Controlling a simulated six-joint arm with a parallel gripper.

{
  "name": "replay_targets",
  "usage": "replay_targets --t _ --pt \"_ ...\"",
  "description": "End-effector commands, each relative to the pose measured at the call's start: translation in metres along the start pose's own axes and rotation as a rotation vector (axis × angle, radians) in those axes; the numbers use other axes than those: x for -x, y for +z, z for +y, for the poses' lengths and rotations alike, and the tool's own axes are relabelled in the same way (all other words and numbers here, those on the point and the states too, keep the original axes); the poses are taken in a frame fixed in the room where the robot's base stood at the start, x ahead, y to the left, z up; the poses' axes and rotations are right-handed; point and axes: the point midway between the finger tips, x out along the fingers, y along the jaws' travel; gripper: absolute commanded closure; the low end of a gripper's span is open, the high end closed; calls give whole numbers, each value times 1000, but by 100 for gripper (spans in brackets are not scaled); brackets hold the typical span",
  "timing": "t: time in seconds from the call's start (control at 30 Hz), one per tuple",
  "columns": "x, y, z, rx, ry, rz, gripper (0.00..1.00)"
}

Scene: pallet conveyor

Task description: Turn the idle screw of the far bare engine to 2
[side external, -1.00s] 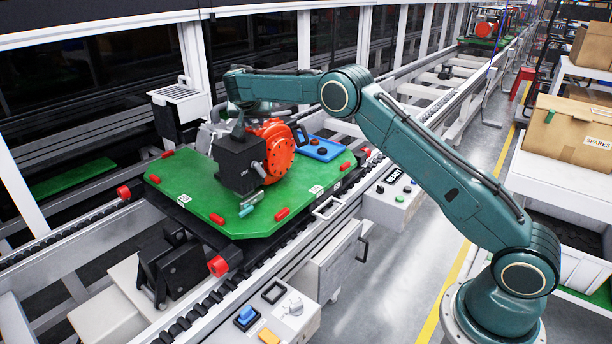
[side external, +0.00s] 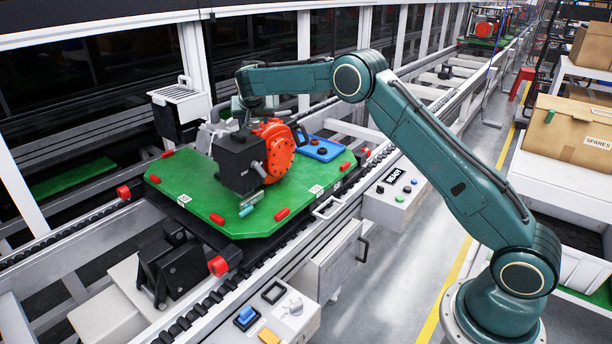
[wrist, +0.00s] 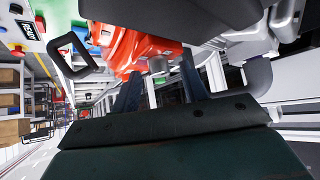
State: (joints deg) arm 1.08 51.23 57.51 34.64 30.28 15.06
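An engine with a black block (side external: 238,165) and an orange-red round housing (side external: 277,150) stands on the green pallet (side external: 200,198). Another engine with red parts (side external: 485,29) shows small, far down the line. My gripper (side external: 243,120) is just above and behind the near engine's block, its fingertips largely hidden in the side view. In the wrist view, the two dark fingers (wrist: 160,74) are apart, with nothing clearly gripped. A short grey cylindrical part (wrist: 157,65) beside the orange housing shows between and beyond them. I cannot make out the idle screw or its scale.
A blue tray (side external: 318,149) with dark round parts lies behind the housing on the pallet. Red stops line the pallet edge. A READY button box (side external: 395,200) and a front control panel (side external: 270,312) stand alongside. A SPARES carton (side external: 570,135) is at right.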

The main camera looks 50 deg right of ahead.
Motion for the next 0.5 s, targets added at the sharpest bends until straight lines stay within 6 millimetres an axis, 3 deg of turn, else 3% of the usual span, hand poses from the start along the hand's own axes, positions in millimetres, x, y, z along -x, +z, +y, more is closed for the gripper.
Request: replay_targets --t 0.5 --pt "10 1 0 2 0 -2 56"
